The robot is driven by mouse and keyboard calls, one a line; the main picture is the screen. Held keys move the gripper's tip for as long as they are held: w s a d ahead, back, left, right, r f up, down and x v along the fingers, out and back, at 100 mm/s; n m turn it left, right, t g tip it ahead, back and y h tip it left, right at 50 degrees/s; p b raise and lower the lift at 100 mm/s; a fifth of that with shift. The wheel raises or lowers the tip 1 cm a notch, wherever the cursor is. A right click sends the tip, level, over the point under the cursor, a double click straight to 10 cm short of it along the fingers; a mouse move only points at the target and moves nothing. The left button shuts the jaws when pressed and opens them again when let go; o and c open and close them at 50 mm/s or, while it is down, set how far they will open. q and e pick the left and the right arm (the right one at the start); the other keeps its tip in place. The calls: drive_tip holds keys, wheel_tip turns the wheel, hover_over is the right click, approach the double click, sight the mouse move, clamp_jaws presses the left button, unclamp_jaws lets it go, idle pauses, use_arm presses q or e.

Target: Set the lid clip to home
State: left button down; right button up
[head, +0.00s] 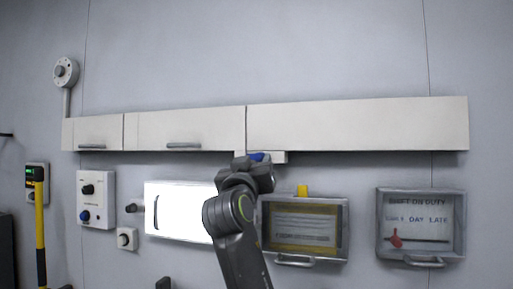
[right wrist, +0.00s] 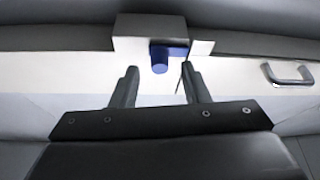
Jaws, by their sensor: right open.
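A blue peg-like piece (right wrist: 160,60) sticks out of a pale block (right wrist: 150,28) in the right wrist view. It looks like the lid clip, though no label shows. In the head view the blue piece (head: 257,157) sits on the pale block (head: 280,157) at the underside of the wall cabinet, partly behind my right gripper. My right gripper (right wrist: 160,76) is open. Its two fingers stand on either side of the blue piece's line, with the piece beyond the tips and no contact visible. My left gripper is not in view.
The long wall cabinet (head: 350,126) hangs above, with handled doors (head: 184,130) to the left. Below are a bright panel (head: 178,212), a yellow-framed case (head: 302,245) with a yellow tab (head: 302,190), and a shift sign box (head: 421,190). A knob panel (head: 96,180) is further left.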

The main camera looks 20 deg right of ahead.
sight(255, 157)
drive_tip(key=shift+p+x, duration=0.45)
drive_tip(key=shift+x, duration=0.75)
clamp_jaws()
